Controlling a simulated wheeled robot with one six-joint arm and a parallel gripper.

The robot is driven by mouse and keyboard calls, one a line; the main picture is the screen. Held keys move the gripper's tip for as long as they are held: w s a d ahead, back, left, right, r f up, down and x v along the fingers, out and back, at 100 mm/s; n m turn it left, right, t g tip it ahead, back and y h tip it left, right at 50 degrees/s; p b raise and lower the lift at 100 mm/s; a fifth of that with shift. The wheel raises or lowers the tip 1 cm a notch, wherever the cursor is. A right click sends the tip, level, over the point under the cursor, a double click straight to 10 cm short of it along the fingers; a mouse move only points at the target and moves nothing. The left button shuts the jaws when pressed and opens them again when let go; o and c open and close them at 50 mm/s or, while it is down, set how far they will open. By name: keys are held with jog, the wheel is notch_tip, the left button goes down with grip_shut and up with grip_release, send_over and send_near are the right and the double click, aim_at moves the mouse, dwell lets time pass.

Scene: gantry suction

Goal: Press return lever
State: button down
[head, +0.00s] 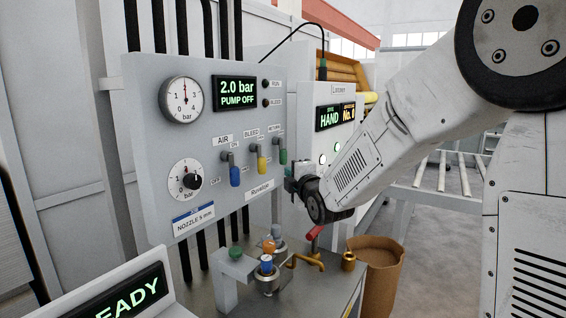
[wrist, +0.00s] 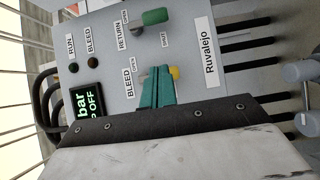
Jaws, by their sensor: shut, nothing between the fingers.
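The return lever has a green handle (head: 283,156) and is the rightmost of three levers on the grey panel (head: 140,110). In the wrist view the green return lever (wrist: 155,17) lies near the top, beside its RETURN label. My gripper (head: 290,176) is shut and empty, just below and right of the green handle in the head view.
A blue air lever (head: 235,176) and the yellow lever (head: 261,162) stand left of the return lever. The display (head: 234,93) reads 2.0 bar, PUMP OFF. Below is a bench with brass fittings (head: 305,259) and a red-handled valve (head: 314,233). A brown bin (head: 378,275) stands right.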

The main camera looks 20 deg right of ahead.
send_near(283, 161)
jog(key=w+a+r, duration=0.1)
jog(key=w+a, duration=0.3)
jog(key=shift+w+d, duration=1.2)
jog(key=shift+w, duration=0.1)
jog(key=shift+w+f+n, duration=0.1)
jog(key=shift+w+n, duration=0.05)
jog(key=shift+n, duration=0.25)
